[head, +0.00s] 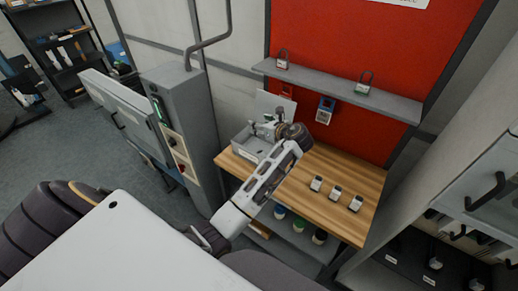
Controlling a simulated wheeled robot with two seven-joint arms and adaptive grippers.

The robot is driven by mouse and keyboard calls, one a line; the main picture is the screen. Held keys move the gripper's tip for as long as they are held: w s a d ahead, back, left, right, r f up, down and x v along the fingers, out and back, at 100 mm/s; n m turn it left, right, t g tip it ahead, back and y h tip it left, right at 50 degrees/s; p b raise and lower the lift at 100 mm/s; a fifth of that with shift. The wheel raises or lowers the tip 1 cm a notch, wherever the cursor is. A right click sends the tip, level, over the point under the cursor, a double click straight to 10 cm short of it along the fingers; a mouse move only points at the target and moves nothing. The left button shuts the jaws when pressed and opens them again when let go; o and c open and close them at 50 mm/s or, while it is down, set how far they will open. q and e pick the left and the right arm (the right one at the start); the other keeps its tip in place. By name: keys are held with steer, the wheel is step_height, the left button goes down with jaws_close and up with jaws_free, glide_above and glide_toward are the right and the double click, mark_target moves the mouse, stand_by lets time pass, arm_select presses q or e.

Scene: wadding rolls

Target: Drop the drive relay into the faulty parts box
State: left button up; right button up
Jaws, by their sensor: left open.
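My left gripper (262,129) is at the back left of the wooden table, right over a grey open box (240,147). Its jaws are open, and I cannot make out anything between them. The grey box stands at the table's left end and may be the faulty parts box; no label is readable. My arm and gripper hide part of its inside, so I cannot tell what lies in it. Small white-and-black units (336,192) stand in a row on the table's right half; I cannot tell whether one is the drive relay. My right gripper is not in view.
The wooden table (300,212) has bare room around the small units. A grey shelf (325,84) with padlocks crosses the red board (360,40) behind. A grey cabinet (180,115) stands left of the table. Cans stand on the lower shelf (285,237).

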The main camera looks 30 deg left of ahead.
arm_select(q)
steer(key=v, duration=0.9)
steer(key=shift+w, duration=0.1)
stand_by(0.7)
